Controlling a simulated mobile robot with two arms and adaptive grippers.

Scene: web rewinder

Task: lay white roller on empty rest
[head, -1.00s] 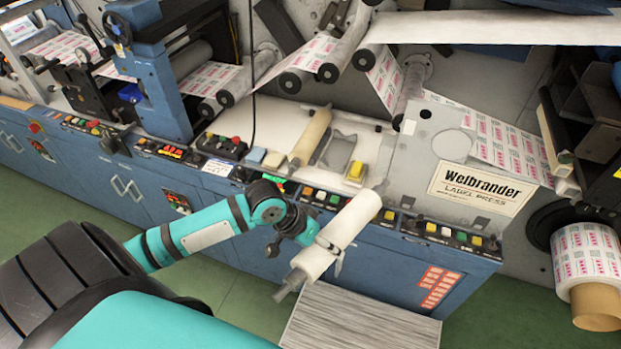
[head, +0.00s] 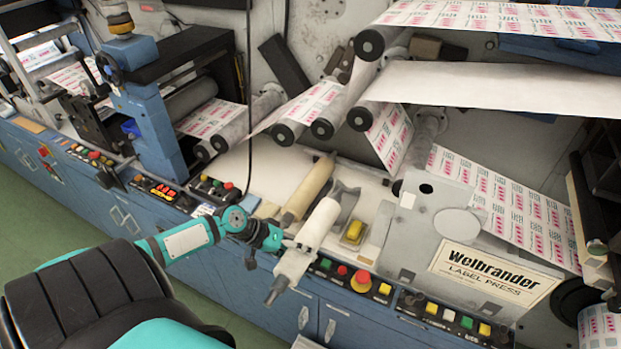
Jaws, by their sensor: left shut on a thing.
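The white roller (head: 317,226) is in my left gripper (head: 298,246), which is shut around its middle. The roller tilts in the picture, its far end up and right, and its near end, with a dark grey shaft, sticks out over the front edge of the console. The grey empty rest (head: 347,192) shows just behind the roller's far end, which hides part of it. I cannot tell whether roller and rest touch. A cream roller (head: 307,189) lies just left of the rest. My right gripper is out of view.
A red emergency button (head: 361,281) and several coloured buttons line the console front. Printed web and rollers (head: 322,128) hang above and behind. A black cable (head: 249,95) hangs left of the cream roller.

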